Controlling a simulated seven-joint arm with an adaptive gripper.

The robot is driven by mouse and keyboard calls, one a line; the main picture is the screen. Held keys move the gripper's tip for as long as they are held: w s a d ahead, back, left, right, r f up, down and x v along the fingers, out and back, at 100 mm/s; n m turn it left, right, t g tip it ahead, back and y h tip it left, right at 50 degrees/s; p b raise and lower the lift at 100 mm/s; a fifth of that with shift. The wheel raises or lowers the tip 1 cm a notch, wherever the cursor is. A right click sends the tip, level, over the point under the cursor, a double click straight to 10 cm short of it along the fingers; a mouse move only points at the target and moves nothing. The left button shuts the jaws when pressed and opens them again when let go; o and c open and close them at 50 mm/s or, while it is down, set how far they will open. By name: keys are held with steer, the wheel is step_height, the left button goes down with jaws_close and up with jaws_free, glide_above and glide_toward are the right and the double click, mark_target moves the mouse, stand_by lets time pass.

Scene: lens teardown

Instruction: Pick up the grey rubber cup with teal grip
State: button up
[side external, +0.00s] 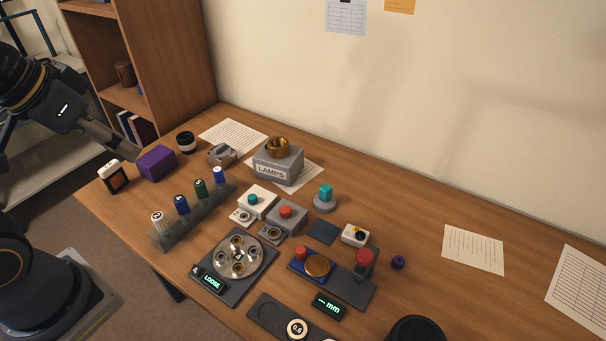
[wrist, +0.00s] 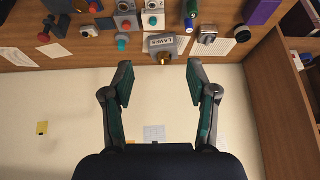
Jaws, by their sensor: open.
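The grey rubber cup with its teal grip (side external: 325,199) stands upright on the desk, right of the grey block with the red button. In the wrist view a small teal-topped piece that looks like the same cup (wrist: 123,42) lies beyond the left fingertip. My gripper (wrist: 159,75) is open and empty, its two fingers spread wide. In the side view my arm is at the far left, well away from the cup, and the fingertips are hard to make out there. Nothing touches the cup.
The grey LAMPS box (side external: 277,166) with a brass ring stands behind and left of the cup. A dark flat pad (side external: 323,232) and a small white block (side external: 355,235) lie in front. Several coloured bottles stand in a rack (side external: 195,218). Bare desk lies right of the cup.

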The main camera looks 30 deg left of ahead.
steer(key=w+d+r, duration=0.2)
steer(key=w+r, duration=0.9)
steer(key=m+g, duration=0.2)
steer(key=g, duration=0.4)
glide_above(326, 187)
steer(key=f, duration=3.5)
steer(key=shift+s+f, duration=0.3)
steer(key=shift+f, duration=0.1)
steer(key=shift+w+f, duration=0.15)
steer(key=shift+f, duration=1.4)
steer(key=shift+w+f, duration=0.1)
steer(key=shift+f, duration=1.45)
steer(key=shift+c, duration=0.3)
jaws_close()
